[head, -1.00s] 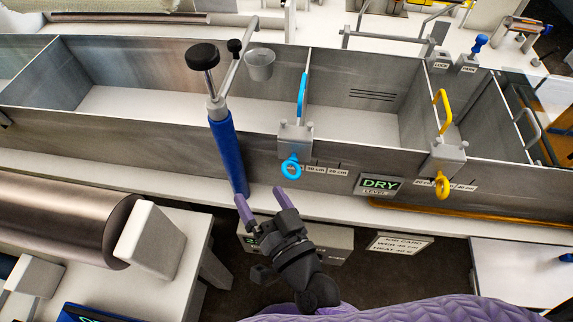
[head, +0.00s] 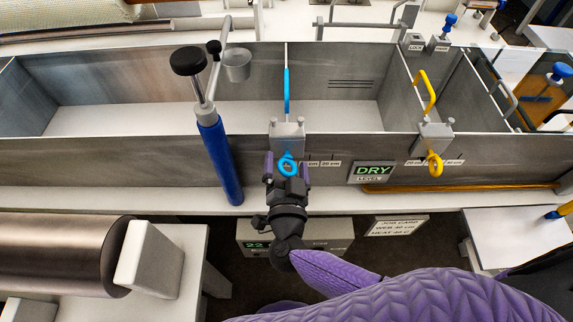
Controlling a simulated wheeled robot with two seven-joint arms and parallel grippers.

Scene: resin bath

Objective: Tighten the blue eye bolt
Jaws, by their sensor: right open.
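The blue eye bolt (head: 287,163) sticks out of the front of a grey clamp block (head: 287,136) on the bath's front wall. A blue handle (head: 287,92) stands up behind that block. My right gripper (head: 287,170) is open, with its purple fingers on the left and right of the eye bolt's ring. I cannot tell whether the fingers touch the ring. My left gripper is not in view.
A yellow eye bolt (head: 434,164) sits on a second clamp block to the right. A blue post with a black knob (head: 217,160) stands left of my right gripper. A DRY display (head: 373,171) hangs on the bath wall. A metal roll (head: 60,255) lies at lower left.

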